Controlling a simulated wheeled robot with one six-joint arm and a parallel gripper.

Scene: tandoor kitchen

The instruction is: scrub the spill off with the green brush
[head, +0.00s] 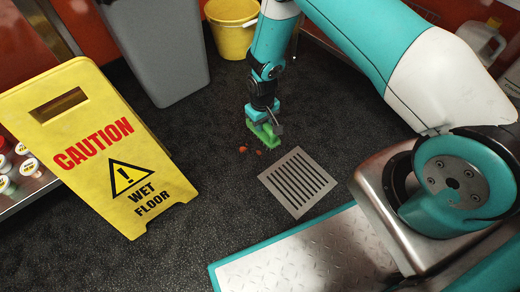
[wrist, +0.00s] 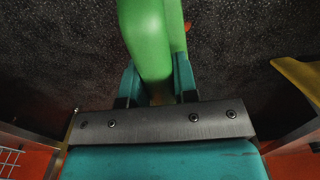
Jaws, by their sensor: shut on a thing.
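The green brush (head: 264,133) is in my gripper (head: 262,118), low over the dark speckled floor in the head view. My gripper is shut on it. In the wrist view the green brush (wrist: 148,40) stands out between my two teal fingers (wrist: 158,85). The spill shows as a few small orange-red bits on the floor (head: 242,149), just left of and below the brush. One orange-red bit (wrist: 187,26) also shows beside the brush in the wrist view. The brush's underside is hidden, so I cannot tell whether it touches the floor.
A metal floor drain (head: 297,182) lies right of the bits. A yellow wet-floor sign (head: 98,145) stands at left. A grey bin (head: 158,45) and a yellow bucket (head: 232,38) stand behind. A shelf with jars (head: 22,170) is at far left. Floor between sign and drain is clear.

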